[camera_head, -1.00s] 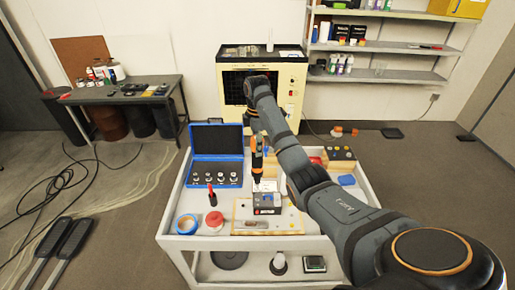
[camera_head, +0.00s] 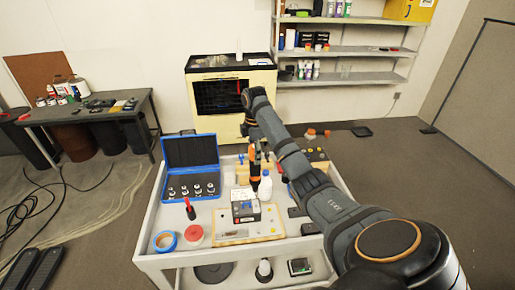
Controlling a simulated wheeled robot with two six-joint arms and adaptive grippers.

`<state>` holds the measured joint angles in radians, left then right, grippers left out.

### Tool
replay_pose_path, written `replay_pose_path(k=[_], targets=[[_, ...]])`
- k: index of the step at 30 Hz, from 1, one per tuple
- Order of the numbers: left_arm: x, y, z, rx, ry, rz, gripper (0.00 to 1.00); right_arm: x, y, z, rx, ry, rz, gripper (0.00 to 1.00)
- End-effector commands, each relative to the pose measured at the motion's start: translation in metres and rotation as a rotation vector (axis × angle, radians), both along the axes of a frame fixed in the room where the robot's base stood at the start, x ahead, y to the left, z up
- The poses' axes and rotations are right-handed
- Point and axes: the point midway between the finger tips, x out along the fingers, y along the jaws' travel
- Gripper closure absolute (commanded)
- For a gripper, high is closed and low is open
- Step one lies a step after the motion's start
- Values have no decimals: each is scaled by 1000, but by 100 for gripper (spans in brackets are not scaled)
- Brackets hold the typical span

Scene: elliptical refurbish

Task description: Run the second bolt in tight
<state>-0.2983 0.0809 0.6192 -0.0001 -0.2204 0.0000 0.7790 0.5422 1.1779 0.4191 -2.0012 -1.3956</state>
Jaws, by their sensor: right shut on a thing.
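My right arm comes in from the lower right, and its gripper (camera_head: 252,146) is shut on an orange and black power driver (camera_head: 254,165). The driver hangs roughly upright with its tip down. The tip is by the far right edge of a small grey and black box unit (camera_head: 245,210), next to a white bottle (camera_head: 265,187); I cannot tell whether it touches anything. The unit stands on a light wooden board (camera_head: 233,236) on the white cart (camera_head: 150,232). No bolt can be made out at this size. My left gripper is out of view.
An open blue case (camera_head: 191,150) with several sockets lies at the cart's back left. A red-handled tool (camera_head: 190,208), blue tape roll (camera_head: 165,241) and red roll (camera_head: 194,235) lie left of the board. A black tray (camera_head: 315,155) is at the back right.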

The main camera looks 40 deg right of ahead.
Motion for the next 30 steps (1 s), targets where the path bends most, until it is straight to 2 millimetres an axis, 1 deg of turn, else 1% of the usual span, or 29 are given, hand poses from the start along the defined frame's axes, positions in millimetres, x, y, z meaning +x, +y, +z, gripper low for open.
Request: replay_pose_path(k=[1, 4, 7, 10, 15, 21, 26, 30], targets=[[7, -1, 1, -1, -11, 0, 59, -1, 0, -6, -1, 0, 2, 100], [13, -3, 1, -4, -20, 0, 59, -1, 1, -17, -1, 0, 6, 100], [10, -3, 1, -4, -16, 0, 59, -2, 2, -28, -1, 0, 11, 100], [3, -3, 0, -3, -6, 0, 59, -4, 3, -39, -1, 0, 15, 100], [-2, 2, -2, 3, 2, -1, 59, -3, 7, -54, -1, -1, 12, 100], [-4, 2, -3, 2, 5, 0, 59, -3, 8, -61, -2, 0, 9, 100], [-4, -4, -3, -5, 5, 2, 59, -3, 9, -62, -2, -1, 9, 100], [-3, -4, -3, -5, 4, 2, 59, -3, 9, -62, -2, -1, 9, 100]])
